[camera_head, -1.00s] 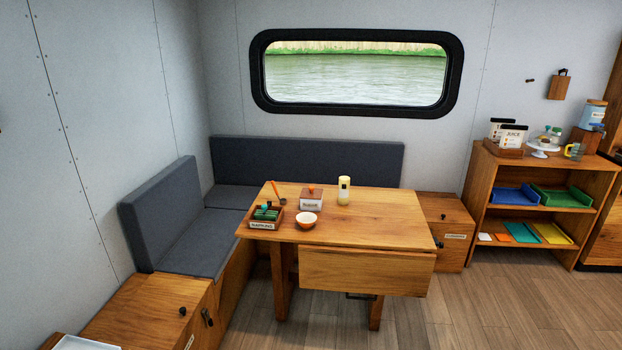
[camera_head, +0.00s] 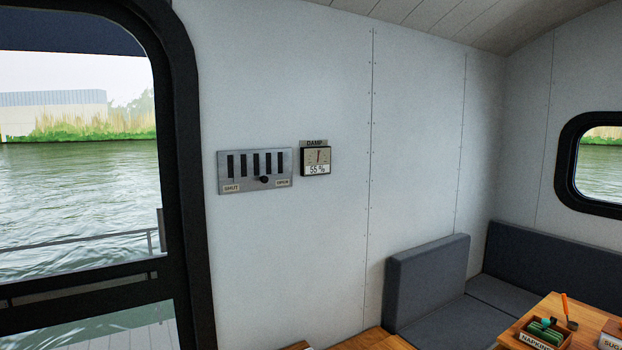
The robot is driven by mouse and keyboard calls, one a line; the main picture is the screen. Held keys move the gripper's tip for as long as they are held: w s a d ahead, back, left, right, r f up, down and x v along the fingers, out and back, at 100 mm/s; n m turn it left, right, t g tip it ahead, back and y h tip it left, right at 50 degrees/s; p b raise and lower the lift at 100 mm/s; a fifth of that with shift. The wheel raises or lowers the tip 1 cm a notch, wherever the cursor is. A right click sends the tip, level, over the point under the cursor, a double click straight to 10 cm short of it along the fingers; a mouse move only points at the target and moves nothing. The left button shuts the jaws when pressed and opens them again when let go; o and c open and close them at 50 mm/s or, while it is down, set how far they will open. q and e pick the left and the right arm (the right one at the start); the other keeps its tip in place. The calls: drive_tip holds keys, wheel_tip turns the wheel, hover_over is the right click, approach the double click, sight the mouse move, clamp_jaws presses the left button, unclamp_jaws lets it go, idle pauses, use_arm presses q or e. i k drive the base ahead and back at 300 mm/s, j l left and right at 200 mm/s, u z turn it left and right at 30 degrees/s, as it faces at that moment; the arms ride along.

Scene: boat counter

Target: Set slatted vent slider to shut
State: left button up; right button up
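The slatted vent (camera_head: 254,168) is a grey metal plate on the white wall, with several dark vertical slots. Its black slider knob (camera_head: 264,180) sits low on the plate, a little right of the middle. A label reading SHUT (camera_head: 231,188) is at the plate's lower left. Another label (camera_head: 283,182), small and probably reading OPEN, is at its lower right. The knob stands between the two labels, nearer the right one. Neither of my grippers shows in the head view.
A DAMP gauge (camera_head: 315,158) reading about 55 % hangs just right of the vent. A black-framed opening (camera_head: 185,170) onto water is at left. A grey bench (camera_head: 430,285) and a wooden table (camera_head: 585,318) with a napkin box (camera_head: 541,334) are at lower right.

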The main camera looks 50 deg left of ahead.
sight(264, 179)
drive_tip(key=u, duration=2.05)
drive_tip(key=i, duration=0.3)
drive_tip(key=j, duration=0.05)
